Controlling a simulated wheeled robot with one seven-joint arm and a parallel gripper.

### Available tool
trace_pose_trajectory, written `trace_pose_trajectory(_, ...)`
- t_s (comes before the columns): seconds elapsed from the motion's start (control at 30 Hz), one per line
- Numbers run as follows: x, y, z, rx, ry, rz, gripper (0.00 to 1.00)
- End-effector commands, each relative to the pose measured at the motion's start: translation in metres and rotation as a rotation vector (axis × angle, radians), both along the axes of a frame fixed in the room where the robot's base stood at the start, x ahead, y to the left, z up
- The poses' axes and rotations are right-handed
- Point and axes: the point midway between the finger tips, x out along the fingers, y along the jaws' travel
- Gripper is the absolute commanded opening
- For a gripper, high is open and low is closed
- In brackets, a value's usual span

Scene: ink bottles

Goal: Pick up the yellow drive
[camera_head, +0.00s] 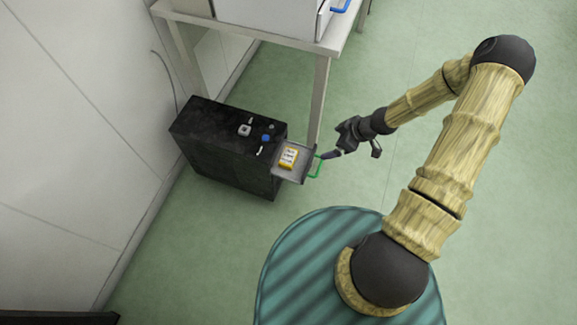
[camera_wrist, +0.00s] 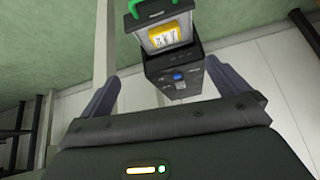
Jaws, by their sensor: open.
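The yellow drive (camera_head: 289,157), with a white label, lies in a pulled-out grey tray (camera_head: 281,175) at the right side of a black box (camera_head: 215,165). The tray has a green handle (camera_head: 317,168) at its outer edge. My gripper (camera_head: 329,155) is open and empty, just to the right of the tray and near the handle in the head view. In the wrist view the yellow drive (camera_wrist: 170,38) shows beyond the open fingers (camera_wrist: 160,92), near the top, with the green handle (camera_wrist: 138,10) above it.
The black box has a blue button (camera_head: 266,138) and small light-coloured parts on top. A white table (camera_head: 262,30) stands behind it, with one leg (camera_head: 319,100) close to the tray. A wall runs along the left. The green floor in front is clear.

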Motion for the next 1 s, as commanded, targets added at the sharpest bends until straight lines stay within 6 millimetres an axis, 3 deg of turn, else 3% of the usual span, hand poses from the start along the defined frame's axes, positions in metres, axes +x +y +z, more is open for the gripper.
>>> trace_pose_trajectory(0.03,0.000,0.005,-0.034,0.048,-0.020,0.020,1.00)
trace_pose_trajectory(0.2,0.003,0.018,-0.067,0.151,-0.096,0.082,1.00)
trace_pose_trajectory(0.63,0.004,0.022,-0.069,0.171,-0.115,0.098,1.00)
trace_pose_trajectory(1.0,0.012,0.042,-0.095,0.169,-0.117,0.098,1.00)
